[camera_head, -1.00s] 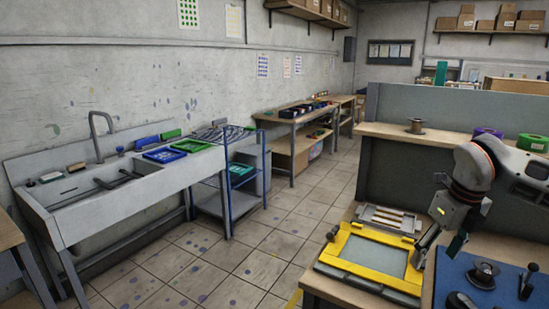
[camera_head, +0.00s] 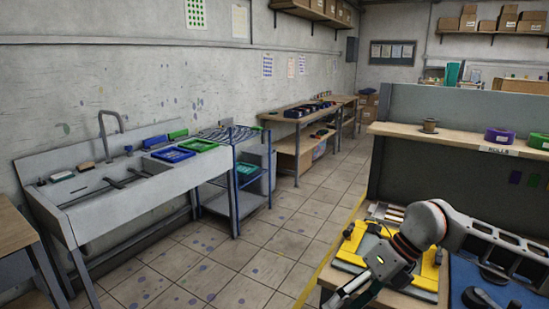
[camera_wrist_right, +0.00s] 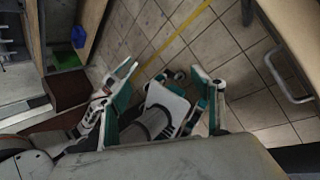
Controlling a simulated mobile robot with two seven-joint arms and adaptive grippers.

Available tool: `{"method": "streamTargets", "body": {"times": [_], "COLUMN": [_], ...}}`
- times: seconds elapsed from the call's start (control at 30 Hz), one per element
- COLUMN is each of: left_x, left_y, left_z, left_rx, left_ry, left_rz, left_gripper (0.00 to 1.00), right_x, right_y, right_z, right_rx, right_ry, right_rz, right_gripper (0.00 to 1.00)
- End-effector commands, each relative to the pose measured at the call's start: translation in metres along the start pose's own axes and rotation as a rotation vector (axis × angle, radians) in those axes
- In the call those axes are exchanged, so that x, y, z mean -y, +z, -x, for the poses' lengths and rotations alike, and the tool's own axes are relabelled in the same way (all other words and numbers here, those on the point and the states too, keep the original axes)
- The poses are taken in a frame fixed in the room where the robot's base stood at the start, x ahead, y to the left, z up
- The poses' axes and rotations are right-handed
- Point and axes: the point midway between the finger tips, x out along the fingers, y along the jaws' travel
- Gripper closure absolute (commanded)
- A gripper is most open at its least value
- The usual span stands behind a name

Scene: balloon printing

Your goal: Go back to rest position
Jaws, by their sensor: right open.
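My right arm (camera_head: 415,235) reaches in from the right in the head view. Its gripper (camera_head: 350,292) hangs low at the bottom edge, in front of the workbench's left end, partly cut off. In the right wrist view, my right gripper (camera_wrist_right: 163,85) is open, its green-and-white fingers wide apart with nothing held between them, above the tiled floor. My left gripper is in neither view.
A yellow frame (camera_head: 348,250) lies on the workbench, partly hidden by my arm, beside a blue mat (camera_head: 520,290). A grey partition with a shelf (camera_head: 460,140) stands behind. The tiled floor (camera_head: 270,245) between bench and sink (camera_head: 130,200) is clear.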

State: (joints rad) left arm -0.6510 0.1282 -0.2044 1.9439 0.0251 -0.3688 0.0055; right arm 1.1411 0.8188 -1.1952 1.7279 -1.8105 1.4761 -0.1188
Motion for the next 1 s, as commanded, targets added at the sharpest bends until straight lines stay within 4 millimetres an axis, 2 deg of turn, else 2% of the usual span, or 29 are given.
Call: {"method": "streamTargets", "body": {"times": [0.03,0.1,0.2,0.33,0.4,0.5,0.63,0.77,0.87,1.0], "left_x": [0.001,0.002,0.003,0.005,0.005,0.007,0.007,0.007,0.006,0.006], "left_y": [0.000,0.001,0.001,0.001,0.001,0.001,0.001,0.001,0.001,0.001], "left_z": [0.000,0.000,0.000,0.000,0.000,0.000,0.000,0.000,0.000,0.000], "left_rx": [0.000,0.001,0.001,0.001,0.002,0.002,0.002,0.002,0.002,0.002], "left_ry": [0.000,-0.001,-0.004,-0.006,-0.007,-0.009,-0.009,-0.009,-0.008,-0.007], "left_rz": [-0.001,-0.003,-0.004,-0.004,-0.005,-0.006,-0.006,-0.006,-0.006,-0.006], "left_gripper": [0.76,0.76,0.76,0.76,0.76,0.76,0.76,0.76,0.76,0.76], "right_x": [-0.024,-0.059,-0.103,-0.150,-0.167,-0.180,-0.172,-0.139,-0.100,-0.034], "right_y": [-0.004,-0.003,-0.001,0.006,0.012,0.022,0.035,0.041,0.035,0.005], "right_z": [-0.024,-0.046,-0.066,-0.077,-0.076,-0.072,-0.066,-0.064,-0.072,-0.095], "right_rx": [0.009,0.040,0.097,0.188,0.245,0.331,0.452,0.576,0.670,0.793], "right_ry": [0.102,0.242,0.437,0.677,0.797,0.954,1.123,1.248,1.307,1.336], "right_rz": [-0.003,-0.016,-0.064,-0.175,-0.257,-0.398,-0.626,-0.896,-1.128,-1.482], "right_gripper": [0.33,0.33,0.33,0.33,0.33,0.33,0.33,0.33,0.33,0.33]}}
